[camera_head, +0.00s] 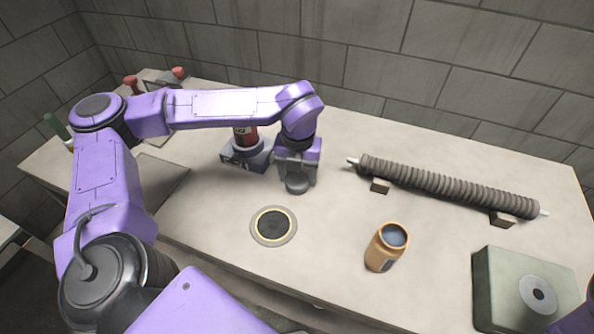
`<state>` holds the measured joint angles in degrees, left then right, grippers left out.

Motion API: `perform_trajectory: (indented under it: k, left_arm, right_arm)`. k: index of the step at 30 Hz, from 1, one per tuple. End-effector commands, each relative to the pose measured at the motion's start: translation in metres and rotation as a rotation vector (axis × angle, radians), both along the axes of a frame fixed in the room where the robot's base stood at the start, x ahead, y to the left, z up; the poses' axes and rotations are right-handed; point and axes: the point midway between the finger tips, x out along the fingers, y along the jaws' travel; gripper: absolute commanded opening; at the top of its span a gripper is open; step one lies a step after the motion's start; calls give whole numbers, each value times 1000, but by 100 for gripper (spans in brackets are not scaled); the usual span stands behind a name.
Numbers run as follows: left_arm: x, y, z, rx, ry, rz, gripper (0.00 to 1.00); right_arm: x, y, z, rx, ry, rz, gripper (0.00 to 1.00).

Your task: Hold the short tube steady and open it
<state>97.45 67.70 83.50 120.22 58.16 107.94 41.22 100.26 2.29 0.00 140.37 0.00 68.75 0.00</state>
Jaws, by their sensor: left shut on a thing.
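My left gripper (297,178) points down over the middle of the table, shut on a small dark grey round piece (297,187). The gripper hides most of this piece, so I cannot tell its full shape or whether it touches the table. A red upright cylinder (245,137) stands in a dark grey and purple holder (243,158), just left of the gripper and partly behind my left arm. I cannot tell which thing is the short tube. My right gripper is not in view.
A flat dark disc with a pale ring (273,226) lies in front of the gripper. A long ribbed hose (440,187) rests on two blocks. A green-grey box (510,285) stands at lower right.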

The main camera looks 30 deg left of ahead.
Motion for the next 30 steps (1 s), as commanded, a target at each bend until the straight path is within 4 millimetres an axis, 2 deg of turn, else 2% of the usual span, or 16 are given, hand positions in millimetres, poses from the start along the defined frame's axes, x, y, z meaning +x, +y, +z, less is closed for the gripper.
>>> perform_trajectory:
  k: [2, 3, 5, 13, 16, 20, 24, 30]
  left_arm:
    - [0, 0, -3, 0, 0, 0, 26]
    - [0, 0, -2, 0, 0, 0, 73]
    - [0, 0, -2, 0, 0, 0, 88]
    - [0, 0, -1, 0, 1, 0, 88]
    - [0, 0, 7, 0, -2, 0, 88]
    - [1, 0, 35, 1, -6, 1, 88]
    - [1, 0, 73, 1, -6, 1, 88]
    - [1, 0, 111, 0, -3, 1, 88]
  right_arm:
    - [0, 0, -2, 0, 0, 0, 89]
    - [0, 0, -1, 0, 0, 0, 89]
    - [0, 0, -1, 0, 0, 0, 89]
    - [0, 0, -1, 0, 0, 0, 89]
    - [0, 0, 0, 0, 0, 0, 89]
    - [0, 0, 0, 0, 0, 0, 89]
    - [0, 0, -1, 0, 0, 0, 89]
    - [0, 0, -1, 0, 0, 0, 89]
